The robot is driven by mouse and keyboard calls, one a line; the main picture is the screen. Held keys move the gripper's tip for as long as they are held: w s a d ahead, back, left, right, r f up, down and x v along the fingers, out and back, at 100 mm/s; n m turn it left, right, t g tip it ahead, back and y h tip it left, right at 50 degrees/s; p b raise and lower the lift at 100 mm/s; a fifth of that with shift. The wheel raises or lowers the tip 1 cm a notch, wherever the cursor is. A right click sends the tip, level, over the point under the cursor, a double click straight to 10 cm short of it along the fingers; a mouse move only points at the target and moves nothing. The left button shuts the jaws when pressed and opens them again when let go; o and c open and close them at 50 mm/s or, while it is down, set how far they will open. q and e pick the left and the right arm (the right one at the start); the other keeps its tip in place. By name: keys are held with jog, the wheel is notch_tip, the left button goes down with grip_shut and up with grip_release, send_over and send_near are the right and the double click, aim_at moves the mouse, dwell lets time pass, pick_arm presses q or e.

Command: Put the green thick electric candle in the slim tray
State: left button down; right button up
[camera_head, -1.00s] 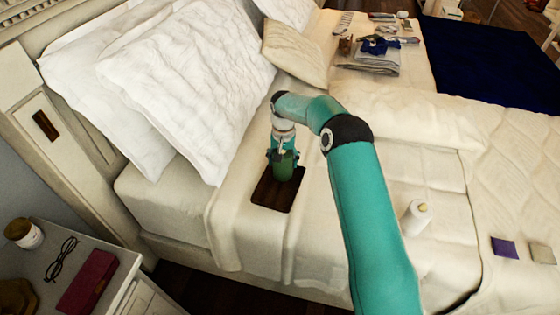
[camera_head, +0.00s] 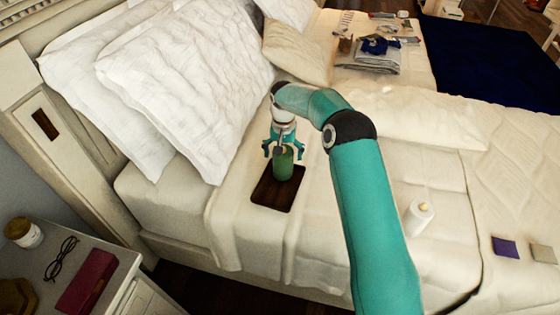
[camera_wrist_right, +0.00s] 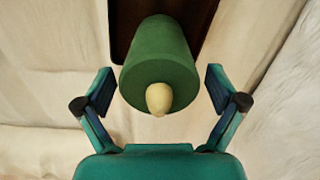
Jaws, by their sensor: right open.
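The green thick electric candle (camera_head: 283,165) stands upright on the slim dark tray (camera_head: 273,194), near the tray's far end. My right gripper (camera_head: 284,152) is open right above and around the candle's top. In the right wrist view the candle (camera_wrist_right: 160,62) sits between the two spread fingers of my gripper (camera_wrist_right: 160,92), with a gap on each side, and its pale flame tip points toward the camera. Part of the dark tray (camera_wrist_right: 126,22) shows behind it. My left gripper is not in view.
White pillows (camera_head: 185,85) lie to the left of the tray. A white bottle-like object (camera_head: 417,217) stands to the right, past my arm. Folded clothes (camera_head: 372,55) lie farther back. A nightstand (camera_head: 45,285) with glasses (camera_head: 62,257) is at the lower left.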

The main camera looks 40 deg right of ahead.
notch_tip(320, 180, up, 10)
jog(key=shift+f, duration=0.2)
dwell(0.4)
